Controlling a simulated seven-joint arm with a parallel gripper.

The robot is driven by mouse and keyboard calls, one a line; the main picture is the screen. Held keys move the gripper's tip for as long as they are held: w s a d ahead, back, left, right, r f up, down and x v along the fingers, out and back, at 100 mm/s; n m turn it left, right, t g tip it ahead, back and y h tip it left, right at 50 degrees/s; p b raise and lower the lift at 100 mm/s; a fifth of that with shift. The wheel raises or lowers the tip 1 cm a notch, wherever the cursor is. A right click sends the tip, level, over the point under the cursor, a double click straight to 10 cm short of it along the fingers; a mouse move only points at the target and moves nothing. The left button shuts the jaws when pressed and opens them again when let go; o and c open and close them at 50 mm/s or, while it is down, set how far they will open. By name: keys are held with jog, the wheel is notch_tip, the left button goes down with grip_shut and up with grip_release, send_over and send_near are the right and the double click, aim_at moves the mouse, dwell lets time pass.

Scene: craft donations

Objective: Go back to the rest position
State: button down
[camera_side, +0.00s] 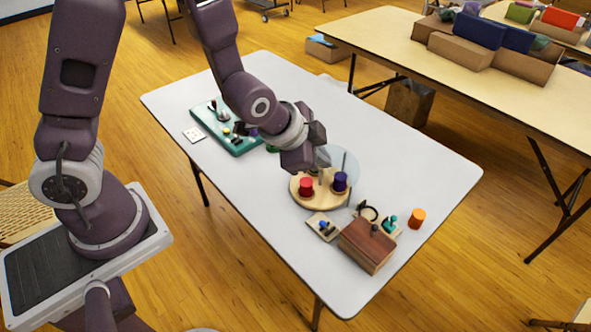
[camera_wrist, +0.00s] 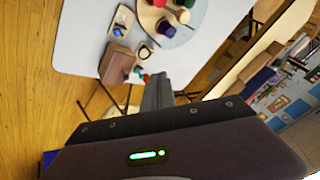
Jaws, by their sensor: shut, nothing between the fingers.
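My gripper (camera_wrist: 158,82) shows in the wrist view with its fingers together and nothing between them. In the side view my arm reaches over the white table, and the hand hangs above the table's middle, beside the round wooden board (camera_side: 316,201). The fingertips are hard to make out there. The board carries a red spool (camera_side: 306,186) and a purple spool (camera_side: 340,181). A clear disc (camera_side: 345,161) shows behind the hand. I cannot tell the exact gap between the hand and the board.
A brown wooden box (camera_side: 367,246), small cards with craft pieces and an orange spool (camera_side: 416,218) stand near the table's right end. A green tray (camera_side: 236,145) with small items lies at the far left. The table (camera_side: 408,160) is clear along its back edge.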

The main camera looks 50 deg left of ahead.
jog(key=s+a+r+n, duration=0.2)
jog(key=s+r+n, duration=0.3)
jog(key=r, duration=0.6)
jog(key=s+a+r+n+g, duration=0.1)
jog(key=s+a+r+n, duration=0.1)
jog(key=s, duration=0.7)
jog(key=s+a+r+n, duration=0.1)
jog(key=s+r, duration=0.3)
jog(key=s, duration=0.4)
jog(key=shift+s+a+r+n+g, duration=0.3)
jog(key=shift+s+a+n+g, duration=0.1)
jog(key=shift+a, duration=0.4)
